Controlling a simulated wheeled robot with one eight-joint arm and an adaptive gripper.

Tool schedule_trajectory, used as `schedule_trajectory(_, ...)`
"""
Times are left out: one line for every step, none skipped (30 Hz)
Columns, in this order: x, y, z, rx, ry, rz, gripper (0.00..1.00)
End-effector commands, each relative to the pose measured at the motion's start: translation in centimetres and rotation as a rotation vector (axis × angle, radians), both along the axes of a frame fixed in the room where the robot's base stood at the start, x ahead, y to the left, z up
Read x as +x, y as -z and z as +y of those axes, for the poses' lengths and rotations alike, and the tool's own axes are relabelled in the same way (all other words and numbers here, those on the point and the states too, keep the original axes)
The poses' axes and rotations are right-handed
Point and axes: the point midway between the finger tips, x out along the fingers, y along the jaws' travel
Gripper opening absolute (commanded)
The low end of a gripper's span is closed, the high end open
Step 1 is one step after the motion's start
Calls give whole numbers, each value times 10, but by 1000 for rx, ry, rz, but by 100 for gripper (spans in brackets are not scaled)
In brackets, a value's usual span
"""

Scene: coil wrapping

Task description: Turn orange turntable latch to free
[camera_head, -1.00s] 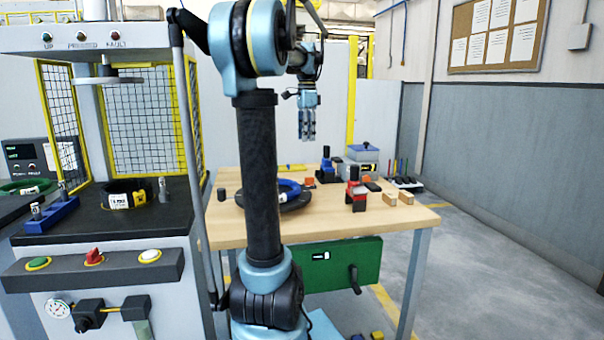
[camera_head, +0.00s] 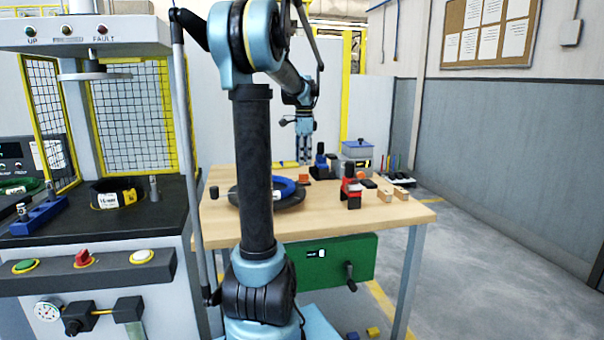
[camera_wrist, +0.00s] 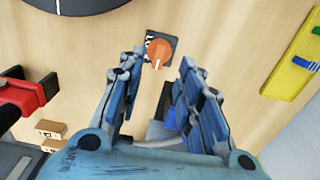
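The orange turntable latch (camera_wrist: 159,50) is a round knob with a pale mark, on a dark plate with white lettering. In the wrist view it lies on the wooden bench just beyond my gripper's fingertips. My gripper (camera_wrist: 160,72) is open, its two blue fingers apart and nothing between them. In the head view my gripper (camera_head: 304,162) points down above the back of the bench. The latch (camera_head: 304,176) shows there as a small orange spot beside the dark turntable (camera_head: 291,199), which carries a blue ring-shaped coil (camera_head: 284,187). The turntable's edge (camera_wrist: 80,3) also shows in the wrist view.
A red and black tool (camera_head: 351,190) and wooden blocks (camera_head: 392,194) stand right of the turntable. A blue and black tool (camera_head: 322,163) and a blue-lidded box (camera_head: 366,150) are behind. A yellow tray (camera_wrist: 292,68) lies at the right in the wrist view. A press stands left.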

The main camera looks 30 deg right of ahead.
Motion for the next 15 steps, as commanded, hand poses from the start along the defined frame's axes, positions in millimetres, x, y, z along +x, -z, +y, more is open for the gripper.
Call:
schedule_trajectory(0, 9, 0, 0, 0, 0, 32)
schedule_trajectory(0, 14, 0, 0, 0, 0, 32)
schedule_trajectory(0, 20, 0, 0, 0, 0, 32)
schedule_trajectory(0, 25, 0, 0, 0, 0, 32)
schedule_trajectory(0, 29, 0, 0, 0, 0, 32)
schedule_trajectory(0, 34, 0, 0, 0, 0, 32)
schedule_trajectory(0, 38, 0, 0, 0, 0, 32)
schedule_trajectory(0, 41, 0, 0, 0, 0, 32)
schedule_trajectory(0, 45, 0, 0, 0, 0, 32)
schedule_trajectory(0, 47, 0, 0, 0, 0, 32)
schedule_trajectory(0, 49, 0, 0, 0, 0, 32)
schedule_trajectory(0, 51, 0, 0, 0, 0, 32)
schedule_trajectory(0, 53, 0, 0, 0, 0, 32)
schedule_trajectory(0, 54, 0, 0, 0, 0, 32)
schedule_trajectory(0, 55, 0, 0, 0, 0, 32)
